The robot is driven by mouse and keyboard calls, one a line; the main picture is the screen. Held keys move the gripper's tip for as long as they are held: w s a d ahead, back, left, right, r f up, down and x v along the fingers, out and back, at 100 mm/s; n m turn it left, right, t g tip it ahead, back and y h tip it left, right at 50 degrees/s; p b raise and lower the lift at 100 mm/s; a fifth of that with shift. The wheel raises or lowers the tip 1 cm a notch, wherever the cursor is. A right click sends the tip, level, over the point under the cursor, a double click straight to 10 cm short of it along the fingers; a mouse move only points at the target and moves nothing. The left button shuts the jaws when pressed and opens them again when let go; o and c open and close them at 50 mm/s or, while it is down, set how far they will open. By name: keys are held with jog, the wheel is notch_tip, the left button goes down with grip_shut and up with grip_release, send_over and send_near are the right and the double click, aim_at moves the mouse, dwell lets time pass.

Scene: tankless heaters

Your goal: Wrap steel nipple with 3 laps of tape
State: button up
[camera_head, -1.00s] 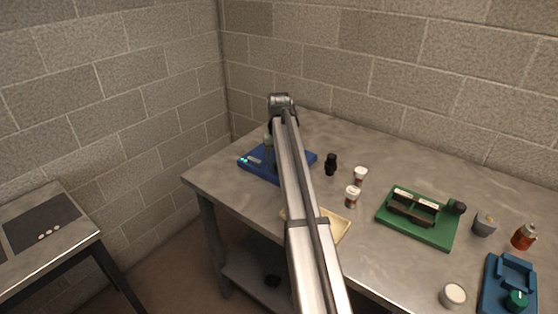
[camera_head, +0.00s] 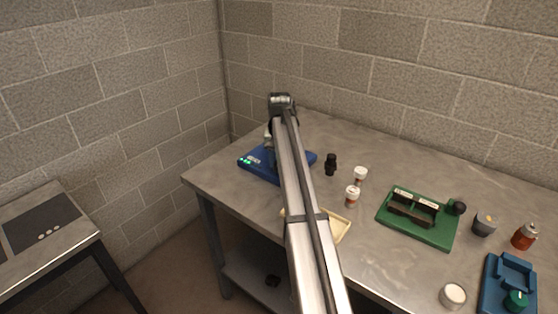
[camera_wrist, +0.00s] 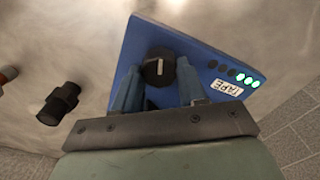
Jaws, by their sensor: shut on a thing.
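The blue tape station (camera_head: 301,160) sits at the table's left corner and also shows in the wrist view (camera_wrist: 137,47). It has a "TAPE" label (camera_wrist: 227,88) and a row of small lights (camera_wrist: 240,77), some dark and some lit green. A black round knob (camera_wrist: 158,70) with a white pointer mark stands on it. My gripper (camera_wrist: 158,84) is over the station, its two fingers on either side of the knob, shut on it. My arm hides part of the station in the head view. I cannot make out the steel nipple or any tape on it.
A black fitting (camera_head: 331,164) stands right of the station, also in the wrist view (camera_wrist: 60,103). Two small white-topped jars (camera_head: 353,196) and a cream tray (camera_head: 340,226) lie nearby. A green fixture (camera_head: 420,220), grey cup (camera_head: 484,225), red bottle (camera_head: 524,236) and blue fixture (camera_head: 510,285) are farther right.

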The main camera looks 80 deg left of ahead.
jog(key=shift+m, duration=0.6)
jog(key=o, duration=1.1)
jog(key=shift+c, duration=0.2)
notch_tip(320, 180, up, 14)
jog(key=shift+f, duration=0.1)
